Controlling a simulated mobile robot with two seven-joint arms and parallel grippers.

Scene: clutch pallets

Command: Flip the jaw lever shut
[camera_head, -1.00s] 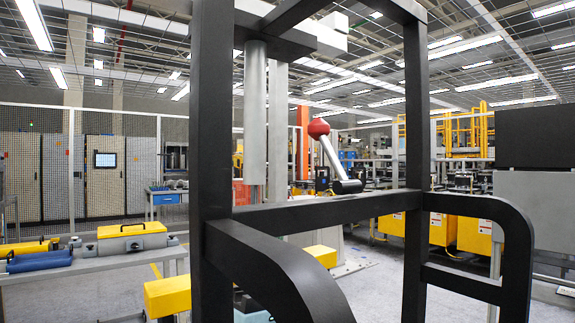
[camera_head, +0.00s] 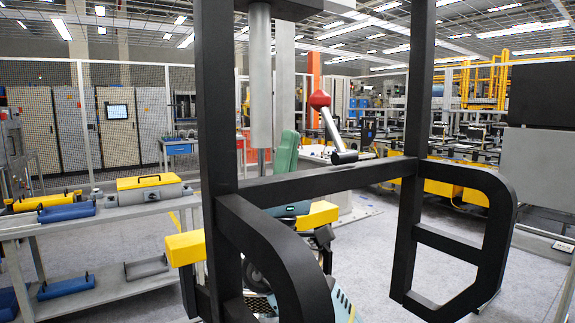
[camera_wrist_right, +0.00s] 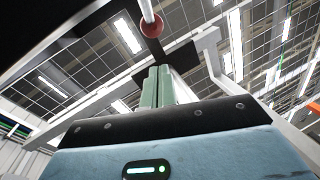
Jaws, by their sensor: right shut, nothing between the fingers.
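The jaw lever (camera_head: 329,127) is a silver rod with a red ball knob (camera_head: 319,99) on top and a black pivot end (camera_head: 345,157) at its foot. It stands raised, leaning left, behind the dark frame. My right gripper (camera_head: 289,132) points up with its green fingers together and empty. In the head view it is left of the lever, apart from it, and partly hidden by the frame. In the right wrist view the closed fingers (camera_wrist_right: 156,69) point up toward the red knob (camera_wrist_right: 152,27), with a gap between. My left gripper is not in view.
A black tubular frame (camera_head: 330,183) stands close in front, with curved arms left and right. A vertical grey cylinder (camera_head: 261,80) hangs left of the lever. A grey bench (camera_head: 110,217) with a yellow-topped case (camera_head: 150,187) is at left. Open floor lies between.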

